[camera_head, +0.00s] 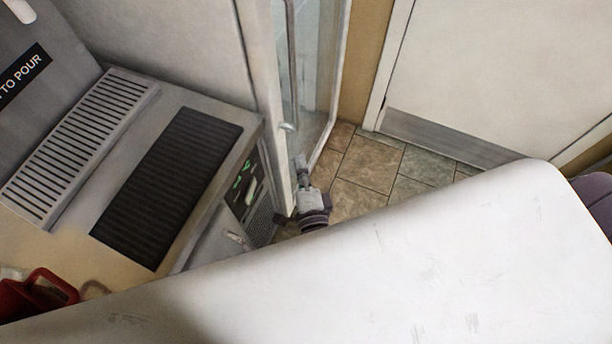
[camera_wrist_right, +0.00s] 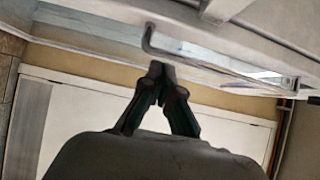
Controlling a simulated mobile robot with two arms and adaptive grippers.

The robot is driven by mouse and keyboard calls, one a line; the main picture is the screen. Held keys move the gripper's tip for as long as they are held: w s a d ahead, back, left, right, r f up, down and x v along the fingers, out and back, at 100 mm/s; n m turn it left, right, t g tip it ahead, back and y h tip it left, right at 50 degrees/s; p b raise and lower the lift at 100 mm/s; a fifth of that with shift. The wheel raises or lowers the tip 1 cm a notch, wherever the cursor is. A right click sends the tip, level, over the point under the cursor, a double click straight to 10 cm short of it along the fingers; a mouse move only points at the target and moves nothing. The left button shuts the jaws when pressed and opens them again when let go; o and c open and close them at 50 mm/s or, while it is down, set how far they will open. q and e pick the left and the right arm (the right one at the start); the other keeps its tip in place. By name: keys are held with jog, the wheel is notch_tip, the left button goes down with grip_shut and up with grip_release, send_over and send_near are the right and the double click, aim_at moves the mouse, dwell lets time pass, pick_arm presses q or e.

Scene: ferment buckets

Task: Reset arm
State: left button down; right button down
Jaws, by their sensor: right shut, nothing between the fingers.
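My right gripper (camera_head: 300,172) shows in the head view beside the edge of an open glass door, above the tiled floor. In the right wrist view the right gripper (camera_wrist_right: 157,72) has its dark fingers together at the tips, with nothing between them. A metal door handle (camera_wrist_right: 165,50) passes just beyond the fingertips in that view; I cannot tell whether they touch it. My left gripper is in neither view.
A glass door (camera_head: 305,75) stands in its frame at top centre. A metal counter unit with a dark grooved mat (camera_head: 168,185) and a slotted grille (camera_head: 80,145) is at left. A red object (camera_head: 38,295) lies at lower left. A white door (camera_head: 490,70) is at right. Tiled floor (camera_head: 365,165) is clear between.

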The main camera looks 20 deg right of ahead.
jog(key=shift+s+f, duration=0.1)
jog(key=shift+s, duration=1.85)
